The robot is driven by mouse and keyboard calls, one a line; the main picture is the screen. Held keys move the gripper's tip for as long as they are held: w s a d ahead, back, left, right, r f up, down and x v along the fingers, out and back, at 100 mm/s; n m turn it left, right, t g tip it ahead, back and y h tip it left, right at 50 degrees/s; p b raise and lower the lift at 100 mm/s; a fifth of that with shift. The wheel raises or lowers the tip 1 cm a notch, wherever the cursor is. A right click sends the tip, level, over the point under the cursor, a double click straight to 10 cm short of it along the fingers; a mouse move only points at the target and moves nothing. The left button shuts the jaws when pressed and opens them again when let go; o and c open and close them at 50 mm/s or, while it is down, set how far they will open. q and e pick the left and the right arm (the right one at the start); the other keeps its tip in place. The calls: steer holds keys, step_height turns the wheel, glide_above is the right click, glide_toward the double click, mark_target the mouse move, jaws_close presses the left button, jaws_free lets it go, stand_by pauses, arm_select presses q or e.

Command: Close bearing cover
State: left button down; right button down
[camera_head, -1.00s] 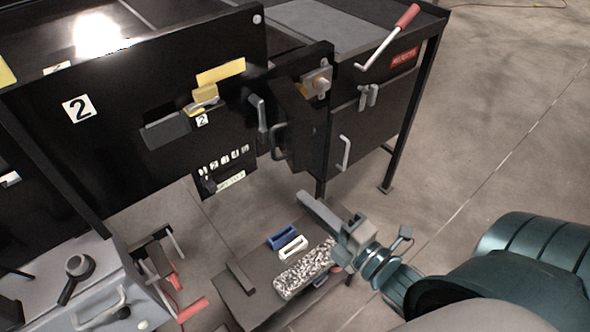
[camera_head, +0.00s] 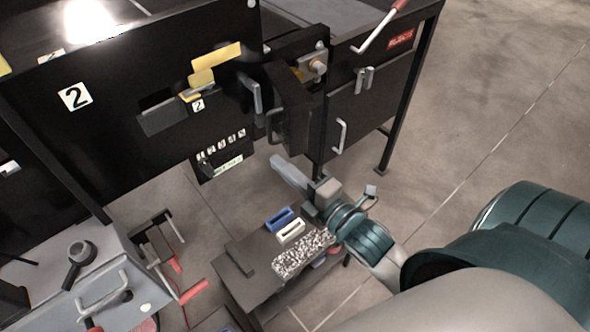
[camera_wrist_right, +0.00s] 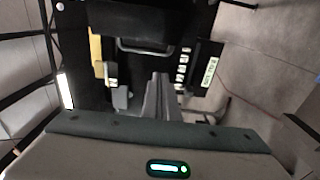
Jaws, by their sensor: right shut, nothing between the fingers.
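The bearing cover appears to be the black door (camera_head: 292,118) with a dark bar handle, standing swung out from the black machine panel (camera_head: 110,130) in the head view. Its handle side also shows at the top of the right wrist view (camera_wrist_right: 145,28). My right gripper (camera_head: 277,164) is shut and empty, below the cover and apart from it in the head view. Its closed fingers show in the right wrist view (camera_wrist_right: 158,92), pointing toward the panel below the handle. My left gripper is not in view.
A low dark table (camera_head: 247,284) below carries a blue holder (camera_head: 281,218), a white holder (camera_head: 290,231) and a speckled block (camera_head: 303,255). A grey box with a knob (camera_head: 78,252) stands at lower left. A red-gripped lever (camera_head: 378,27) juts out at upper right. Open floor lies right.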

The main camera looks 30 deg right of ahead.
mark_target(293, 155)
steer(key=shift+w+d+p, duration=0.5)
steer(key=shift+d+p, duration=0.15)
steer(key=shift+d, duration=0.2)
steer(key=shift+w+d+p, duration=0.5)
steer(key=shift+d+p, duration=0.15)
steer(key=shift+d, duration=0.2)
steer(key=shift+d+y, duration=0.2)
steer(key=shift+y, duration=0.1)
